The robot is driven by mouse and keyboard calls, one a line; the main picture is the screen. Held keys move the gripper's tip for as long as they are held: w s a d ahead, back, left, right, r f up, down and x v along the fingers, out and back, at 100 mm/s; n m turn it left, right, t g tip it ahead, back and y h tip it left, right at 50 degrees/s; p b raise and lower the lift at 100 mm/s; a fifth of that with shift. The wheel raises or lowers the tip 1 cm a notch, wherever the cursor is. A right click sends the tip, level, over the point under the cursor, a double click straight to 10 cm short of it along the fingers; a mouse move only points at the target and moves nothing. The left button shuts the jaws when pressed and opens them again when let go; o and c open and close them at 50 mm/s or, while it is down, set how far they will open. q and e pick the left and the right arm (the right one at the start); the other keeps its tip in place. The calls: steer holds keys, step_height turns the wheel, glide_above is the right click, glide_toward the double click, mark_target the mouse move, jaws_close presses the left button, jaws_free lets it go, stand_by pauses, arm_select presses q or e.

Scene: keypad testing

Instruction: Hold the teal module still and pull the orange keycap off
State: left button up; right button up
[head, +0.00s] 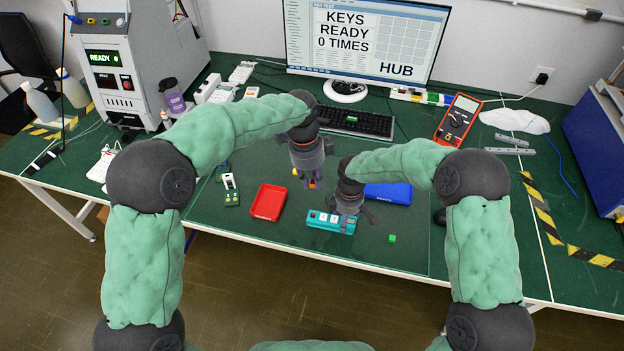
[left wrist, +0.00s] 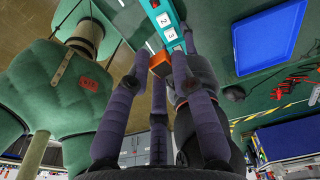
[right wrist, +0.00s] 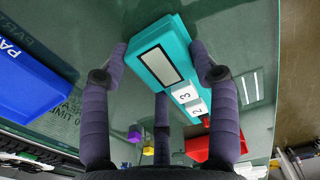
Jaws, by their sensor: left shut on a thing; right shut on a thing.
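The teal module (head: 318,226) lies on the green mat, with a display and white keys marked 2 and 3. My right gripper (head: 345,215) is shut across its display end; the right wrist view shows a finger on either side of the module (right wrist: 172,35). My left gripper (head: 312,180) is above and behind the module's key end. In the left wrist view its fingers are shut on the orange keycap (left wrist: 160,63), which looks apart from the module (left wrist: 175,32). My fingers mostly hide the keycap in the head view.
A red tray (head: 268,202) lies left of the module and a blue case (head: 390,193) lies right of it. A small green cube (head: 392,238) sits in front. A keyboard (head: 357,123) and monitor (head: 367,38) stand behind.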

steer(key=o, duration=1.3)
steer(key=shift+c, duration=0.2)
step_height(320, 180, up, 12)
steer(key=shift+s+f, duration=0.1)
